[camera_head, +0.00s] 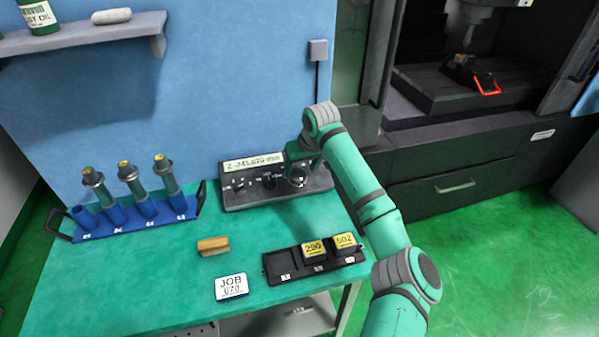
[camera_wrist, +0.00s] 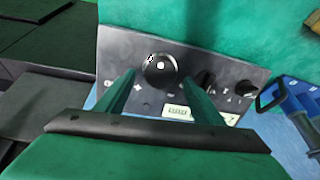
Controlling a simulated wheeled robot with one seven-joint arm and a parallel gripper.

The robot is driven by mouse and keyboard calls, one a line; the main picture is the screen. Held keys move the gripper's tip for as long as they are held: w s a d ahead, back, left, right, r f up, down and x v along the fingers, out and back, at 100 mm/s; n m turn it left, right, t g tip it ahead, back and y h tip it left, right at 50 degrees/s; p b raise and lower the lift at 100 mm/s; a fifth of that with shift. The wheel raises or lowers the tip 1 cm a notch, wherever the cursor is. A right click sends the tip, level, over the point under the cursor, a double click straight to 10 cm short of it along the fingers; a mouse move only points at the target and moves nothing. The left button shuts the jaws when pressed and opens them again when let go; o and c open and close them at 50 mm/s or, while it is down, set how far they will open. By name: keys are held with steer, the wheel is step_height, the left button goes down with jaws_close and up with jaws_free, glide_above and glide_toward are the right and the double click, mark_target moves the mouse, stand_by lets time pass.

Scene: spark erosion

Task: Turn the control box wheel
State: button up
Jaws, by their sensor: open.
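The dark control box (camera_head: 258,199) stands at the back of the green table, with a lit display and several knobs. Its round black wheel (camera_head: 298,177) is at the right end, partly hidden by my arm. In the wrist view the wheel (camera_wrist: 161,71) has a pale centre and small marks around it on the panel (camera_wrist: 125,45). My gripper (camera_head: 301,163) is at the wheel's end of the box. In the wrist view my gripper (camera_wrist: 158,75) is open, with one finger on each side of the wheel's lower part. I cannot tell whether the fingers touch it.
A blue rack (camera_head: 135,228) with several cylindrical tools stands left of the box. A brown block (camera_head: 213,246), a JOB card (camera_head: 231,287) and a black tray (camera_head: 280,266) with two yellow-labelled blocks lie in front. The blue wall (camera_head: 215,90) rises behind.

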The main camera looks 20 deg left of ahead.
mark_target(298, 177)
steer(key=shift+x, duration=1.3)
steer(key=shift+c, duration=0.2)
steer(key=c, duration=1)
steer(key=shift+n, duration=0.3)
